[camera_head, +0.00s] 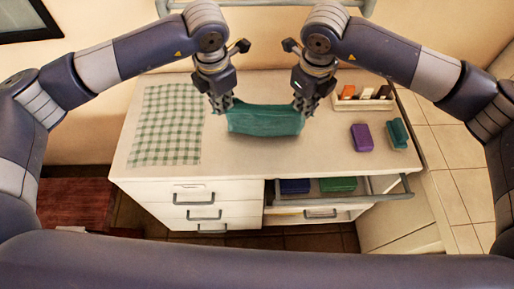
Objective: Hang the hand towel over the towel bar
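The teal hand towel (265,120) is stretched between my two grippers in the middle of the washstand, near or just above its top. My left gripper (222,104) is at the towel's left upper corner and appears closed on it. My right gripper (303,105) is at the right upper corner and appears closed on it too. The fingertips are small and partly hidden by the cloth. Another grey-green rail (270,3) shows at the top edge, behind my arms, partly cut off.
A green checked cloth (168,125) lies flat on the left of the top (210,160). A white caddy (362,103) with several small items, a purple block (362,137) and a teal block (397,134) stand at the right. Folded cloths (338,184) lie on the shelf.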

